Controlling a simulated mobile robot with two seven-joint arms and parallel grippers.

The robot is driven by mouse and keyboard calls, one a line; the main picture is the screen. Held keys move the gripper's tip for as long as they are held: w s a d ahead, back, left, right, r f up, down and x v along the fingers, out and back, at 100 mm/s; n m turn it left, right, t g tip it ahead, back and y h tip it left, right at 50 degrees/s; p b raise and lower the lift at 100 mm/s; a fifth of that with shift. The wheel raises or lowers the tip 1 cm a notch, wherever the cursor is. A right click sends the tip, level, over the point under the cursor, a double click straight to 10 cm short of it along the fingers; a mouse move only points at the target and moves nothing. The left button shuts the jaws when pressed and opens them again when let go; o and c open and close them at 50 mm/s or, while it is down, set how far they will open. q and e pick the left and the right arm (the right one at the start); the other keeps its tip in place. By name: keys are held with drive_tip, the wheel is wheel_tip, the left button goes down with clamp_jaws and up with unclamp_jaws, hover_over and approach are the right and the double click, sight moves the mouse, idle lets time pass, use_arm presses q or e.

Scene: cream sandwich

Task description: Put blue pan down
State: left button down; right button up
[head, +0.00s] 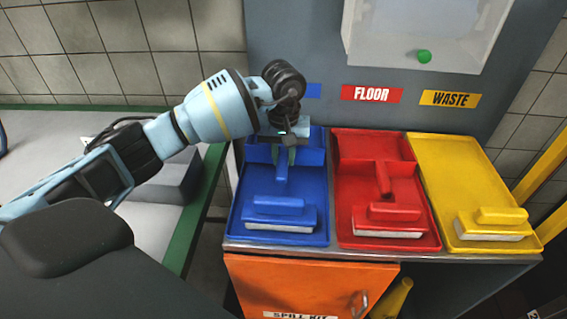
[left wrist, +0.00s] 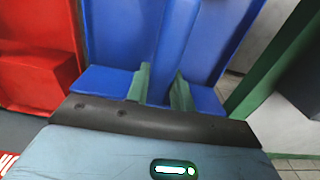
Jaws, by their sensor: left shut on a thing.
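The blue pan (head: 282,170) is at the back of the blue tray (head: 238,228), with its handle pointing toward the front. My left gripper (head: 291,132) is over the pan's back part and hides some of it. In the left wrist view, the two greenish fingers of my left gripper (left wrist: 164,90) stand on either side of a blue handle-like part of the pan (left wrist: 174,50) and are shut on it. I cannot tell whether the pan rests fully on the tray. My right gripper is not in view.
A blue brush (head: 280,212) lies at the tray's front. A red tray (head: 345,225) with a red pan and brush is to the right, then a yellow tray (head: 450,170) with a yellow brush. A grey wall panel stands behind. An orange cabinet door (head: 310,285) is below.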

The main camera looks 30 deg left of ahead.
use_arm(q)
drive_tip(key=shift+f, duration=1.5)
drive_tip(key=shift+f, duration=0.1)
drive_tip(key=c, duration=1.2)
unclamp_jaws()
wheel_tip(320, 180, up, 12)
drive_tip(key=shift+r, duration=0.2)
